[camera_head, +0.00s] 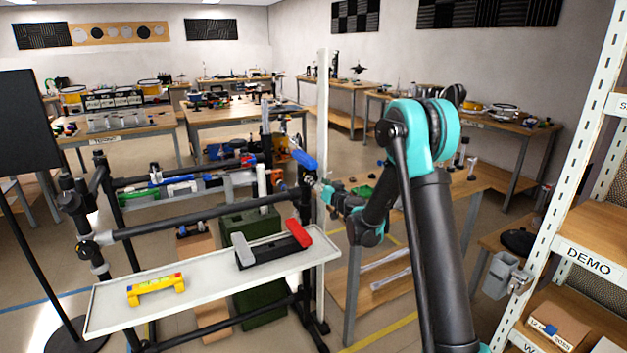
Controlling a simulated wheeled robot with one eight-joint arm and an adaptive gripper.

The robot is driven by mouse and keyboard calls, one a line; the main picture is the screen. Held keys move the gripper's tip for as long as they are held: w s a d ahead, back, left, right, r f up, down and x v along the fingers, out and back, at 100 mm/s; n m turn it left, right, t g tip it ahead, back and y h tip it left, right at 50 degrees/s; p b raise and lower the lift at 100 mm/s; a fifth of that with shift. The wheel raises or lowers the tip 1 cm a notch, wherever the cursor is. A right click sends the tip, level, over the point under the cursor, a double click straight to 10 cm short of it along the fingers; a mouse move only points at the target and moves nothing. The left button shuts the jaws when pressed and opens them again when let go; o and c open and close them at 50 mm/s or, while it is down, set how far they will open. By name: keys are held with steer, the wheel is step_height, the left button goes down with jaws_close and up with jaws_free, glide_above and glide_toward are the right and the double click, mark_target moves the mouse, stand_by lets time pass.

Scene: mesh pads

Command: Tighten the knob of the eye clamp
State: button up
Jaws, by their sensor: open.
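My arm reaches away from the right foreground to the right end of a black tube rack, and my gripper (327,191) is at that end. It is open and small in view, and its fingers are hard to make out. A clamp-like metal fitting (309,178) sits at the rack's end beside the gripper, just below a blue handle-like part (304,160). It may be the eye clamp, but I cannot make out its knob. I cannot tell whether the gripper touches the fitting.
The rack's black tube (190,214) runs left from there. Below it, a white tray (200,300) holds a yellow level (156,289) and a black tool with red and grey ends (272,246). A white shelf post (565,190) stands close on the right.

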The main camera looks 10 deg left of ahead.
mark_target(315, 179)
steer(key=shift+x, duration=1.85)
steer(key=shift+c, duration=0.5)
steer(key=c, duration=1.1)
steer(key=shift+m, duration=2.8)
